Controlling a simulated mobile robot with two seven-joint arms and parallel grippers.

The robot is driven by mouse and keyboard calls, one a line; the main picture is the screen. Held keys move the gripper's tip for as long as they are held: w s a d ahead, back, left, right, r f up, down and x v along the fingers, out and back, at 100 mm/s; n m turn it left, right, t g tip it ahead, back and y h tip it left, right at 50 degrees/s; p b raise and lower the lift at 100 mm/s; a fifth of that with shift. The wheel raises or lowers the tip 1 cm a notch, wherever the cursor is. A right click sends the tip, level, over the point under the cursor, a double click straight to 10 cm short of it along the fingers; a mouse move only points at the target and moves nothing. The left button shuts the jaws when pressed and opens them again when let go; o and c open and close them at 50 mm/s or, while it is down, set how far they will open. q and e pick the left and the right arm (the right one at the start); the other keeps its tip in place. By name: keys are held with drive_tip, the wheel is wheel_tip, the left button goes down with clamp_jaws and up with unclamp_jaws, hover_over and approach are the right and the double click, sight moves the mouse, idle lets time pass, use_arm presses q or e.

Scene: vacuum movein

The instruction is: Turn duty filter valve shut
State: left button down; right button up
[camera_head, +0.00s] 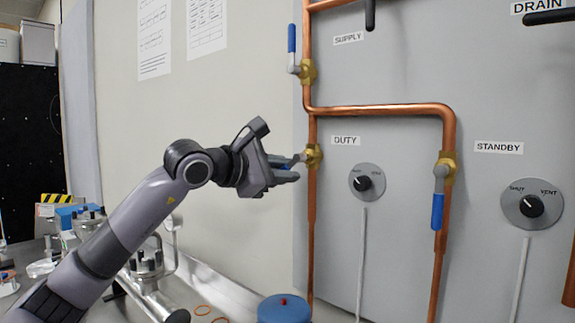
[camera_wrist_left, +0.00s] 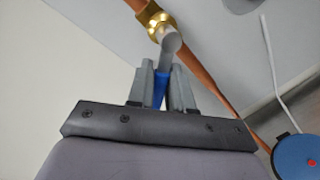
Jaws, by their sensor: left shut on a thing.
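The duty valve (camera_head: 313,156) is a brass body on the vertical copper pipe, beside the DUTY label (camera_head: 346,141). Its lever points left from the pipe, about crosswise to it. My left gripper (camera_head: 288,168) is shut on the blue grip of this lever, which is mostly hidden between the fingers. In the left wrist view the blue lever grip (camera_wrist_left: 160,88) shows between the two fingers, with the brass valve body (camera_wrist_left: 154,20) above it. My right gripper is not in view.
The supply valve (camera_head: 308,72) sits above with its blue lever upright. The standby valve (camera_head: 447,168) at right has its blue lever hanging down. Two round dials, duty (camera_head: 367,182) and standby (camera_head: 531,204), are on the panel. A blue canister (camera_head: 284,309) stands below.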

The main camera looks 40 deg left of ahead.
use_arm(q)
drive_tip(key=shift+a+r+m+p, duration=0.2)
drive_tip(key=shift+r+m+p, duration=0.35)
drive_tip(key=shift+m, duration=0.25)
drive_tip(key=shift+a+r+m+y+p, duration=0.15)
drive_tip(key=shift+r+m+y+p, duration=0.2)
drive_tip(key=shift+m+y+p, duration=0.45)
drive_tip(key=shift+r+m+p, duration=0.25)
drive_tip(key=shift+m+p, duration=0.05)
drive_tip(key=shift+m, duration=0.4)
drive_tip(key=shift+r+m+p, duration=0.2)
drive_tip(key=shift+m+p, duration=0.05)
drive_tip(key=shift+m, duration=0.45)
drive_tip(key=shift+a, duration=0.1)
drive_tip(key=c, duration=1.2)
unclamp_jaws()
drive_tip(key=s+r+b, duration=0.1)
drive_tip(key=s+b, duration=0.1)
drive_tip(key=s, duration=0.5)
drive_tip(key=shift+a+r, duration=0.2)
drive_tip(key=shift+a, duration=0.05)
